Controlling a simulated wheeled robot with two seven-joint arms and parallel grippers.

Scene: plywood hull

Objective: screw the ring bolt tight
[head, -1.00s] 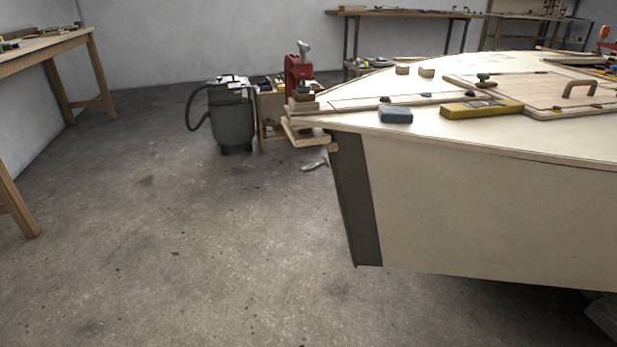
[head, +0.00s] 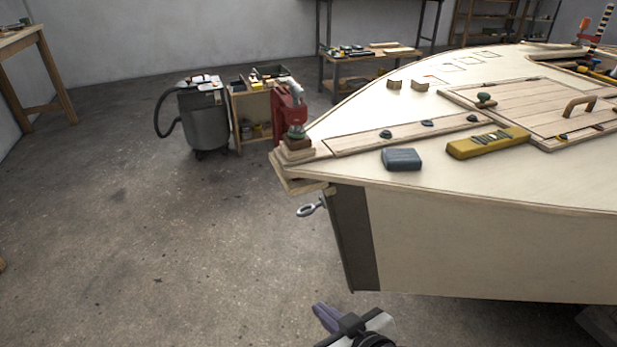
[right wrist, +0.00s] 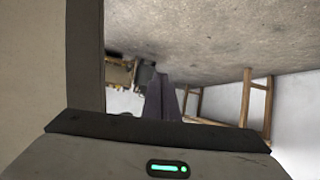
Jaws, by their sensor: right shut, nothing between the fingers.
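The ring bolt (head: 310,208) is a grey metal eye at the bow of the plywood hull (head: 480,245). It sticks out to the left from the dark stem strip (head: 352,238), just below the deck tip, with its ring end outward. I cannot tell how far its shank is in. My right gripper (head: 325,318) is below the bolt and apart from it, at the bottom of the head view. Its purple-grey fingers are shut and empty; they also show in the right wrist view (right wrist: 161,99). I cannot make out the bolt there. My left gripper is not in view.
A blue block (head: 401,159) and a yellow tool (head: 487,143) lie on the deck. A grey shop vacuum (head: 204,115) stands beyond the bow. The floor left of the bow is clear.

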